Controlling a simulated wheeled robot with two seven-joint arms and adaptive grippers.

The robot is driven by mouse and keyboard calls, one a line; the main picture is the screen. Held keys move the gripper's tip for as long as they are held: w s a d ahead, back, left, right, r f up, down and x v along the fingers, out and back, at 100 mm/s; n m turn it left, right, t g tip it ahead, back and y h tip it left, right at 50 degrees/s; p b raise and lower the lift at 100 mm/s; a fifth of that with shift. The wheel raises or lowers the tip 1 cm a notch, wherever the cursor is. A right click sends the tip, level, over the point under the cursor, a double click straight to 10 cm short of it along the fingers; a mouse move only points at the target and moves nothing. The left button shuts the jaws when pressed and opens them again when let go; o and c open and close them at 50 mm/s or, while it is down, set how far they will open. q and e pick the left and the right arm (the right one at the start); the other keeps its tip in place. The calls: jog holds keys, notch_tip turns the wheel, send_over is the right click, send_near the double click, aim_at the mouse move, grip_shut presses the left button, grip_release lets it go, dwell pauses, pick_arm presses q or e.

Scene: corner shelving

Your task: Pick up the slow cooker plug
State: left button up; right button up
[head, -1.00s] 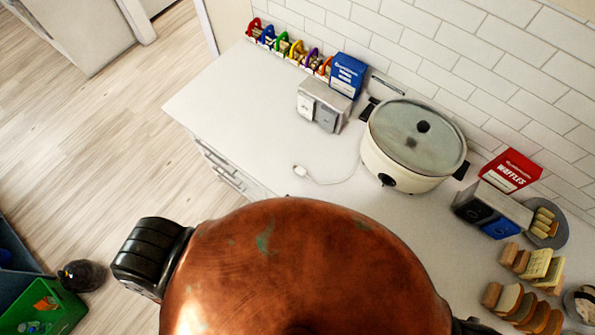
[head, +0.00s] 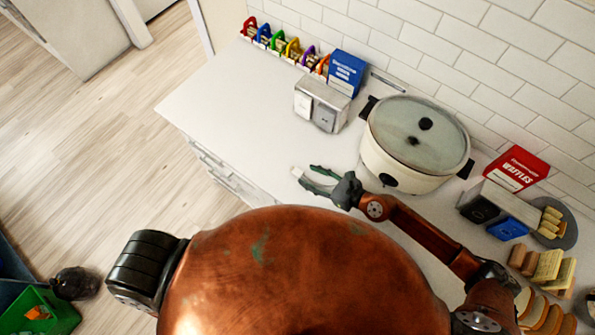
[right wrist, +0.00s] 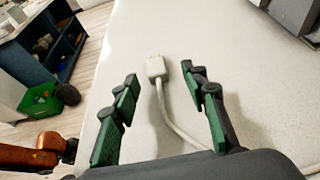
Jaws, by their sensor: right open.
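The slow cooker plug (right wrist: 156,68) is white and lies on the pale countertop, with its cord (right wrist: 172,122) running back between my right gripper's fingers. In the head view the plug (head: 298,173) shows just past the fingertips. My right gripper (head: 312,179) is open, and its green fingers (right wrist: 160,82) stand either side of the plug and cord in the right wrist view, apart from both. The cream slow cooker (head: 408,164) with its glass lid stands right of the gripper. Part of the cord is hidden by the gripper. My left gripper is not in view.
A silver toaster (head: 322,104) and blue box (head: 346,73) stand behind. A second toaster (head: 492,208), red waffle box (head: 517,168) and bread slices (head: 547,265) are on the right. The counter's left part (head: 225,115) is clear. A green crate (head: 45,315) is on the floor.

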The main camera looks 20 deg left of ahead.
aim_at(300, 172)
jog(key=x, duration=0.4)
jog(key=shift+s+a+r, duration=0.15)
jog(key=shift+a+r, duration=0.05)
jog(key=shift+d, duration=0.1)
jog(key=shift+c, duration=0.3)
grip_shut()
